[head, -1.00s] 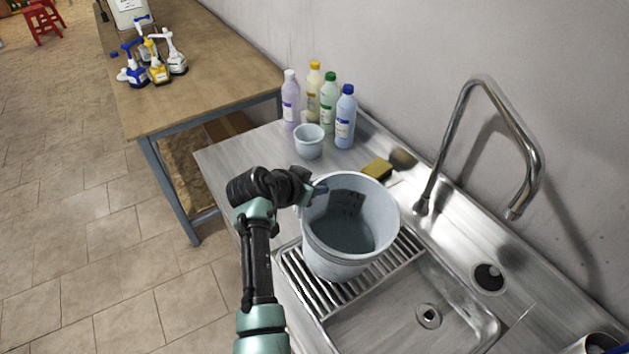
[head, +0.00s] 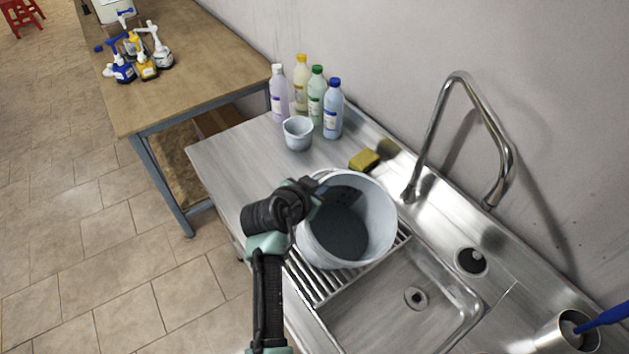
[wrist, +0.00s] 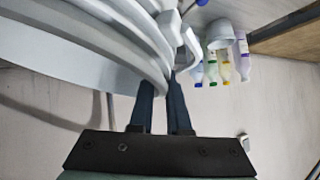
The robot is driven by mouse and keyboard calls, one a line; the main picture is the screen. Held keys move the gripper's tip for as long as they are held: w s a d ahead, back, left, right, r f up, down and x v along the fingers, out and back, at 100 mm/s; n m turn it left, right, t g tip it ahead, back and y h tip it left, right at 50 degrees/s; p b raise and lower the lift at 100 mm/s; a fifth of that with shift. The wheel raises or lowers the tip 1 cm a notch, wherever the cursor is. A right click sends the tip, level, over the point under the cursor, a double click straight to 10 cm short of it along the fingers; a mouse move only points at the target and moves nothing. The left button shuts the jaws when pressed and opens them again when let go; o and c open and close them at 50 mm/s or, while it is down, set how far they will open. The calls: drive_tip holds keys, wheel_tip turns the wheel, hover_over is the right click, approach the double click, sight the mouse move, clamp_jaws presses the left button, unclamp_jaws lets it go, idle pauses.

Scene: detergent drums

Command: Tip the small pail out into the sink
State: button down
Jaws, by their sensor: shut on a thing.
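The light grey pail (head: 380,220) hangs above the ribbed drainboard, by the upper left of the sink basin (head: 370,318). Its mouth faces up toward the head camera, and dark grey contents, seemingly liquid, show inside. I cannot tell its exact tilt. My gripper (head: 317,196) is shut on the pail at its left rim side. In the wrist view, my gripper's fingers (wrist: 170,88) meet at the pail's ridged rim (wrist: 120,45). The sink basin looks empty, with a round drain in its floor.
A curved tap (head: 480,120) rises behind the sink. A yellow sponge (head: 364,160), small pouring cup (head: 298,133) and several bottles (head: 316,98) stand behind the pail. A metal cup (head: 562,333) holding a blue-handled tool is at right. Spray bottles (head: 137,55) stand on a wooden table.

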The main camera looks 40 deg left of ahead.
drive_tip(key=s+d+r+m+t+y+b, duration=0.1)
drive_tip(key=s+d+y, duration=0.1)
drive_tip(key=d, duration=0.4)
drive_tip(key=s+d+r+m+t+y+b, duration=0.1)
drive_tip(key=s+d+m+t+y+b, duration=0.1)
drive_tip(key=d, duration=0.4)
drive_tip(key=shift+s+d, duration=0.25)
drive_tip(key=shift+d, duration=0.15)
idle(1.5)
drive_tip(key=shift+s+r+m+t+y+b, duration=0.2)
drive_tip(key=shift+s+m+t+y+b, duration=0.15)
drive_tip(key=shift+b, duration=0.75)
drive_tip(key=shift+m+t+y, duration=0.45)
drive_tip(key=shift+m+y, duration=0.2)
drive_tip(key=shift+s+d+f+b, duration=0.25)
drive_tip(key=shift+d+b, duration=0.4)
drive_tip(key=shift+b, duration=0.75)
drive_tip(key=shift+s+d+f+b, duration=0.2)
drive_tip(key=shift+d+b, duration=0.4)
drive_tip(key=shift+b, duration=0.85)
drive_tip(key=shift+s+d+f+b, duration=0.25)
drive_tip(key=shift+d+b, duration=0.4)
drive_tip(key=shift+b, duration=0.75)
